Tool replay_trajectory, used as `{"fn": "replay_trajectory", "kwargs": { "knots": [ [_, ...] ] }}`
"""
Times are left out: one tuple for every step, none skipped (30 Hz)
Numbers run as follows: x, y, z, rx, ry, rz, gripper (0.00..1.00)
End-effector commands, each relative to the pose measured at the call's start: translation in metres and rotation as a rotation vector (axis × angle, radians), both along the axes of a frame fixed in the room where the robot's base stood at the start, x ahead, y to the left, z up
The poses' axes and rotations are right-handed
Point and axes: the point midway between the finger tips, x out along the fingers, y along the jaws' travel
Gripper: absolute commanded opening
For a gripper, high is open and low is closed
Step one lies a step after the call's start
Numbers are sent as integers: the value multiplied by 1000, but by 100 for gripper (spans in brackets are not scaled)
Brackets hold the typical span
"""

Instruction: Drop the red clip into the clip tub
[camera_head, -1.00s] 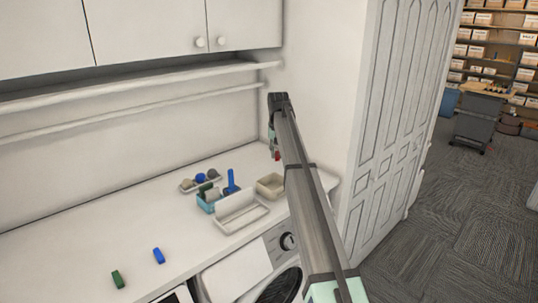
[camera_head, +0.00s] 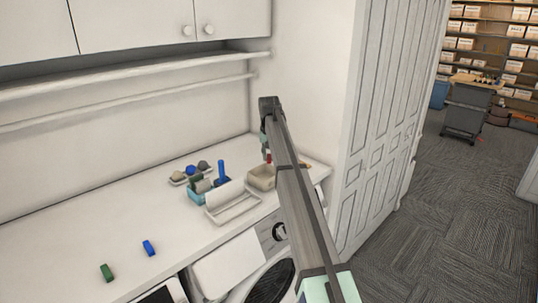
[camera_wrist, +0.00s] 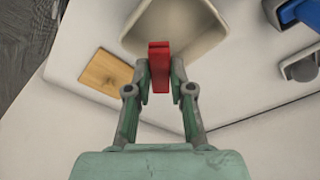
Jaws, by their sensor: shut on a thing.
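The red clip (camera_wrist: 159,66) is held upright between the fingertips of my gripper (camera_wrist: 160,78) in the wrist view. In the head view the red clip (camera_head: 268,158) shows as a small red spot beside my arm. The clip tub appears to be the beige open tub (camera_head: 262,178) on the counter, partly hidden by my arm. In the wrist view the tub (camera_wrist: 205,45) lies beyond and below the clip, whose top overlaps its near wall and interior. My gripper is shut on the clip; its exact height above the tub is unclear.
A blue block (camera_head: 148,248) and a green block (camera_head: 107,273) lie front left. A wooden square (camera_wrist: 106,76) lies beside the tub.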

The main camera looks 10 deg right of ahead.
Motion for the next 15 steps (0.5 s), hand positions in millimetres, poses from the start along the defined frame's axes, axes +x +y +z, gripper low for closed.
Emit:
{"fn": "replay_trajectory", "kwargs": {
  "knots": [
    [0, 0, 0, 0, 0, 0, 6],
    [0, 0, 0, 0, 0, 0, 29],
    [0, 0, 0, 0, 0, 0, 43],
    [0, 0, 0, 0, 0, 0, 51],
    [0, 0, 0, 0, 0, 0, 51],
    [0, 0, 0, 0, 0, 0, 51],
    [0, 0, 0, 0, 0, 0, 51],
    [0, 0, 0, 0, 0, 0, 51],
    [0, 0, 0, 0, 0, 0, 51],
    [0, 0, 0, 0, 0, 0, 51],
    [0, 0, 0, 0, 0, 0, 51],
    [0, 0, 0, 0, 0, 0, 51],
    [0, 0, 1, 0, 0, 0, 51],
    [0, 0, 1, 0, 0, 0, 51],
    [0, 0, 2, 0, 0, 0, 51]
  ]
}}
